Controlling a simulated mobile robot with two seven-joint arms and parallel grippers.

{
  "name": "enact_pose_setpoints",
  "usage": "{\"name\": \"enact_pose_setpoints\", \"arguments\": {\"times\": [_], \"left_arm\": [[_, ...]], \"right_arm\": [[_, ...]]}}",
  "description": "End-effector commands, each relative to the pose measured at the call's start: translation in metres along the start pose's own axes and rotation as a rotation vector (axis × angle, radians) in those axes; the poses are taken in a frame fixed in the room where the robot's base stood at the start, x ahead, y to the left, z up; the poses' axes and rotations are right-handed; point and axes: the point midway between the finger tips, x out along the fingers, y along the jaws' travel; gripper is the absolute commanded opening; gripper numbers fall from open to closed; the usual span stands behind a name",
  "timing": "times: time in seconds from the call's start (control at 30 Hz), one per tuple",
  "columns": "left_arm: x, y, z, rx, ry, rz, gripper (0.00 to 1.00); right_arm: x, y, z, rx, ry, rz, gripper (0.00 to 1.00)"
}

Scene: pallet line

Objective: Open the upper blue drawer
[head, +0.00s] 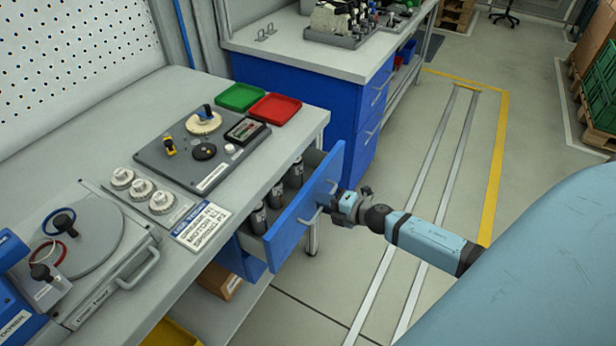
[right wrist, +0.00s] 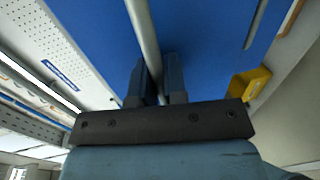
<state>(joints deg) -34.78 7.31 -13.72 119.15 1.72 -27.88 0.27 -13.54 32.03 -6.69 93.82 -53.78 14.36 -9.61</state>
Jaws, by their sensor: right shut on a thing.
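The upper blue drawer (head: 304,212) stands partly out from under the grey workbench in the head view, with several dark cylindrical parts (head: 276,194) inside. Its metal bar handle (head: 311,216) is on the front. My right gripper (head: 334,204) is at that handle and shut on it. In the right wrist view the two dark fingers (right wrist: 156,82) stand on either side of the handle bar (right wrist: 143,38), with the blue drawer front (right wrist: 90,50) filling the background. My left gripper is not in view.
A grey workbench (head: 103,103) carries a plate with parts, a green tray (head: 241,97) and a red tray (head: 275,108). A second blue cabinet (head: 343,97) stands behind the open drawer. The floor (head: 400,150) right of the drawer is clear.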

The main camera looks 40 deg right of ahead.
Motion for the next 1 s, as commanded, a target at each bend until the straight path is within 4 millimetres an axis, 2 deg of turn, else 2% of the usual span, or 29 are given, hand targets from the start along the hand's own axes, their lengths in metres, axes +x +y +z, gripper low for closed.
{"name": "enact_pose_setpoints", "arguments": {"times": [0.1,0.6,0.8,1.0], "left_arm": [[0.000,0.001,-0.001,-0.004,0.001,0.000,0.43],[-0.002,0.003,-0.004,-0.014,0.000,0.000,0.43],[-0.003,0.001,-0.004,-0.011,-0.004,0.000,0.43],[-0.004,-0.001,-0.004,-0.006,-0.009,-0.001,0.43]], "right_arm": [[-0.024,-0.006,0.000,0.001,-0.001,-0.003,0.00],[-0.116,-0.024,0.000,0.003,-0.002,-0.003,0.00],[-0.145,-0.029,0.000,0.001,-0.002,-0.002,0.00],[-0.164,-0.033,0.000,0.000,-0.001,0.000,0.00]]}}
